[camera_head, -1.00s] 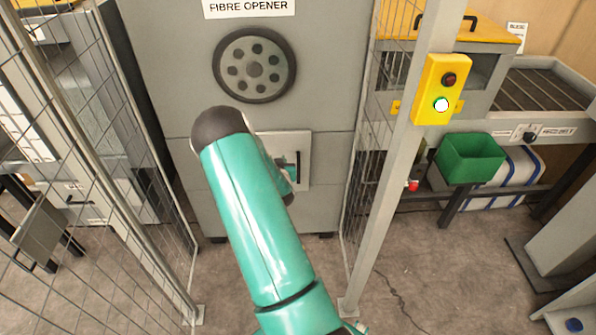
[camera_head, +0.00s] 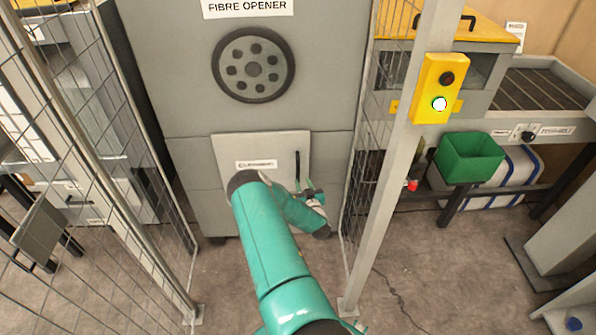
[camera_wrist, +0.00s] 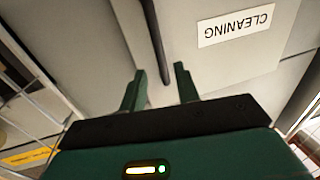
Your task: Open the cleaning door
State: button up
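The cleaning door (camera_head: 230,150) is a pale grey panel low on the fibre opener (camera_head: 180,95). It looks shut. Its "CLEANING" label also shows upside down in the wrist view (camera_wrist: 236,24). A black upright bar handle (camera_head: 297,165) is at the door's right side; it also shows in the wrist view (camera_wrist: 154,40). My gripper (camera_head: 308,193) is near the handle's lower end. In the wrist view my gripper (camera_wrist: 160,80) is open, with the handle's end showing between its two green fingers. I cannot tell whether they touch. My arm hides the door's lower part.
Mesh fence panels stand at left (camera_head: 100,180) and right (camera_head: 362,170). A yellow control box (camera_head: 438,88) is on the right post (camera_head: 395,190). A green bin (camera_head: 470,158) stands beyond it. The floor (camera_head: 225,270) before the machine is clear beside my arm.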

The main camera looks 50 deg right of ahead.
aim_at(298, 171)
jog(key=x, duration=0.8)
jog(key=shift+w+d, duration=0.1)
grip_shut()
